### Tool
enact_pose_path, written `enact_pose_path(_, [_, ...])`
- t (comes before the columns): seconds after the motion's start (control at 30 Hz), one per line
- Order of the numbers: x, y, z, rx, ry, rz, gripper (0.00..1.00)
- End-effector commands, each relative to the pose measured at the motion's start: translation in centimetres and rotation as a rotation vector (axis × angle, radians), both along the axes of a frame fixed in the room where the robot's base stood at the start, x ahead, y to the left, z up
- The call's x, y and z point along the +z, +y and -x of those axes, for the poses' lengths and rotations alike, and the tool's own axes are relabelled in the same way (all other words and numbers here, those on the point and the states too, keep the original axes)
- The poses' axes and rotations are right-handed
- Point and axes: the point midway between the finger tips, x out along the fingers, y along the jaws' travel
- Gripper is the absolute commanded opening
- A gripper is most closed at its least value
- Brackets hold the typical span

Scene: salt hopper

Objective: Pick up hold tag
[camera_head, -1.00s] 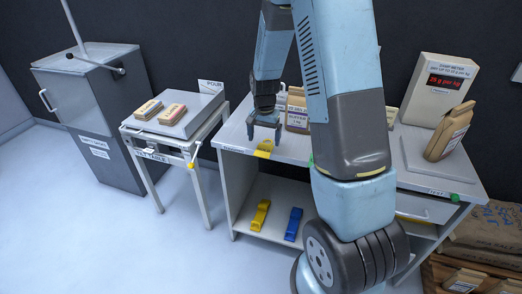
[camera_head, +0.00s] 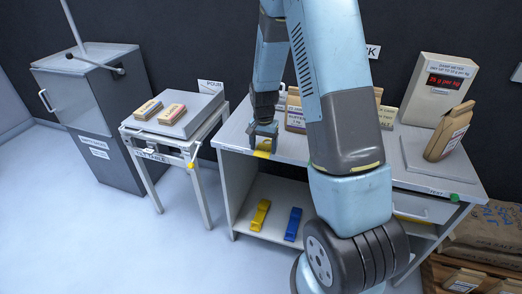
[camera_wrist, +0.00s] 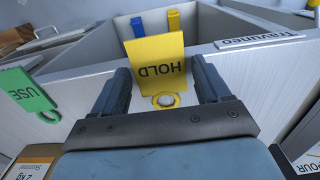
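The yellow hold tag (camera_wrist: 157,58), marked HOLD, has a ring at its near end and lies at the front edge of the bench top. In the head view, part of the tag (camera_head: 263,154) shows just below my gripper (camera_head: 263,138). In the wrist view, my gripper (camera_wrist: 160,70) is open, with one finger on each side of the tag and a gap to both. The fingers do not appear to touch it.
A green USE tag (camera_wrist: 32,94) lies to the left in the wrist view. A yellow clip (camera_head: 260,214) and a blue clip (camera_head: 293,224) lie on the lower shelf. Paper bags (camera_head: 295,115) stand behind my gripper. A side table (camera_head: 150,124) stands to the left.

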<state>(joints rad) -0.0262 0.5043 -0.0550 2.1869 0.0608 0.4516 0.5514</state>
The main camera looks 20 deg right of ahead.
Motion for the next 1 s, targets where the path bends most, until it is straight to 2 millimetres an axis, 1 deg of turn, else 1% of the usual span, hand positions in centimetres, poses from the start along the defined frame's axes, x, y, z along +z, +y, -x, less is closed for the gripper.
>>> enact_pose_path(0.03, [-0.1,0.0,0.0,0.000,0.001,0.000,0.69])
enact_pose_path(0.07, [-0.1,0.0,0.0,0.000,0.001,0.000,0.67])
enact_pose_path(0.4, [-0.1,0.0,0.0,0.000,0.001,0.000,0.34])
enact_pose_path(0.63, [0.0,0.0,0.1,0.000,0.001,0.000,0.34])
enact_pose_path(0.73, [0.4,0.0,0.0,0.000,0.000,0.000,0.34])
enact_pose_path(0.87, [1.8,0.0,-0.1,0.001,-0.002,0.000,0.34])
enact_pose_path(0.97, [3.5,0.1,0.0,0.001,-0.004,-0.001,0.34])
enact_pose_path(1.0, [3.9,0.0,0.6,0.001,-0.003,0.000,0.34])
